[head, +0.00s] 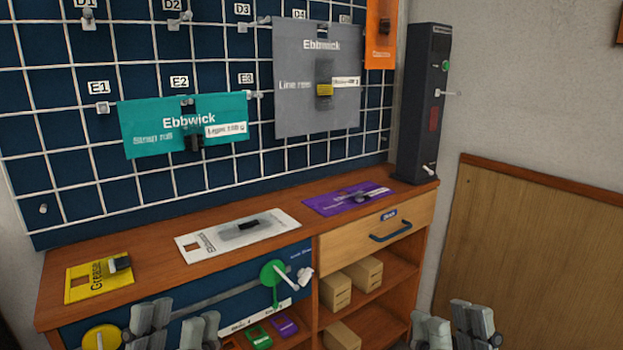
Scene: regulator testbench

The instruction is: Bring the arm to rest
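My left gripper (174,326) shows at the bottom edge of the head view, left of the middle. Its fingers stand apart with nothing between them, in front of the blue panel of the bench. My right gripper (452,330) shows at the bottom edge, right of the middle.
The wooden bench (155,257) bears yellow (75,287), white (196,246) and purple (322,203) cards. A green knob (271,271) juts from its front. Boxes (335,291) sit on shelves under a drawer (350,246). A dark column (424,100) stands at the right end.

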